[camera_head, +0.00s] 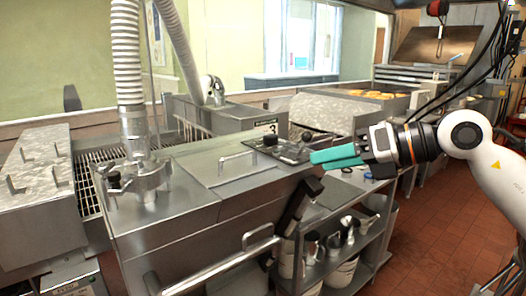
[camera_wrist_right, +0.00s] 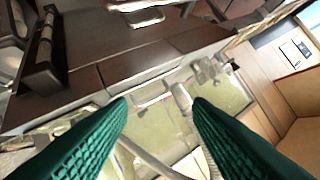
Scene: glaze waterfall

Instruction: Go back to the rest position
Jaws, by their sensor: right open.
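My right arm comes in from the right in the head view. My right gripper (camera_head: 318,160) has teal-green fingers that point left, over the right end of the steel glazing machine. The fingers look empty. In the right wrist view the two green ribbed fingers (camera_wrist_right: 162,104) stand apart with nothing between them. Beyond them are metal surfaces and pale, blurred containers. My left gripper does not show in either view.
The steel glazing machine (camera_head: 215,200) fills the middle, with a bent handle rail (camera_head: 215,268) in front. A shelf rack (camera_head: 345,240) with white buckets stands below my right gripper. A fryer with doughnuts (camera_head: 370,94) is behind. Red tiled floor (camera_head: 440,225) is open at right.

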